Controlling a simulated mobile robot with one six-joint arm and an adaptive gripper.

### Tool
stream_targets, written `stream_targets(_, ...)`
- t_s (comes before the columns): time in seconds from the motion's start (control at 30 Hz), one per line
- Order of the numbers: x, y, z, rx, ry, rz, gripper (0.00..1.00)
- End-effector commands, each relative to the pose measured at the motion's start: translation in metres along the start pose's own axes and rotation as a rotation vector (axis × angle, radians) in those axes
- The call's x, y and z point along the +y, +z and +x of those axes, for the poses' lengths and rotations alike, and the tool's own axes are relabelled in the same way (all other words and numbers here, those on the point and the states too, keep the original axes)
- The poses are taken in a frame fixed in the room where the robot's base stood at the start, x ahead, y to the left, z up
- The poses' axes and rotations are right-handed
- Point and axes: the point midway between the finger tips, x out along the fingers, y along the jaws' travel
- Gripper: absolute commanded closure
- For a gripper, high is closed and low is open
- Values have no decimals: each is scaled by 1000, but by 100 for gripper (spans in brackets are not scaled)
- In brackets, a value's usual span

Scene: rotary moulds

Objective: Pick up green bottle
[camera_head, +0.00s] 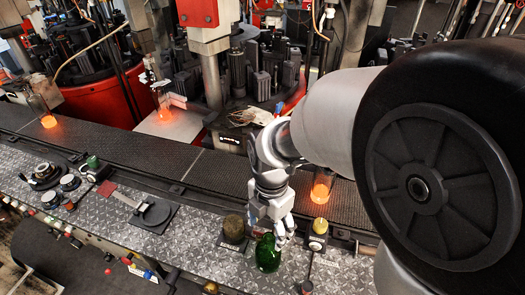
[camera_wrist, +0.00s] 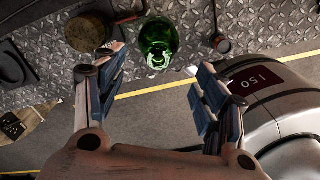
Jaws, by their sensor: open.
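The green bottle (camera_head: 267,254) stands on the diamond-plate ledge (camera_head: 205,240) in the head view, close to the ledge's front side. It also shows in the wrist view (camera_wrist: 158,42) at the top, beyond and roughly between my open fingers. My gripper (camera_head: 282,236) is beside and just above the bottle in the head view; in the wrist view (camera_wrist: 160,85) its two blue-padded fingers are spread wide with nothing between them. The bottle does not appear to touch either finger. My arm hides part of the ledge to the right.
A round brown-topped item (camera_head: 233,229) stands just left of the bottle. A yellow knob (camera_head: 320,226) is to the right. Behind runs a dark conveyor (camera_head: 225,172) with a glowing orange glass (camera_head: 322,186). Left on the ledge lies a black round-ended tool (camera_head: 155,213).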

Motion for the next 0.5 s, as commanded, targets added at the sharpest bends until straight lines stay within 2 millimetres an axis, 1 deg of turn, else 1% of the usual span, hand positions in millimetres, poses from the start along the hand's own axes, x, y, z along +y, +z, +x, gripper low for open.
stream_targets(0.03, -1, 0, 16, 2, -4, 1, 35)
stream_targets(0.2, -1, 0, 53, 2, -5, 2, 35)
stream_targets(0.33, 0, 0, 72, 1, -2, 3, 35)
stream_targets(0.5, 0, 0, 81, 0, 0, 3, 35)
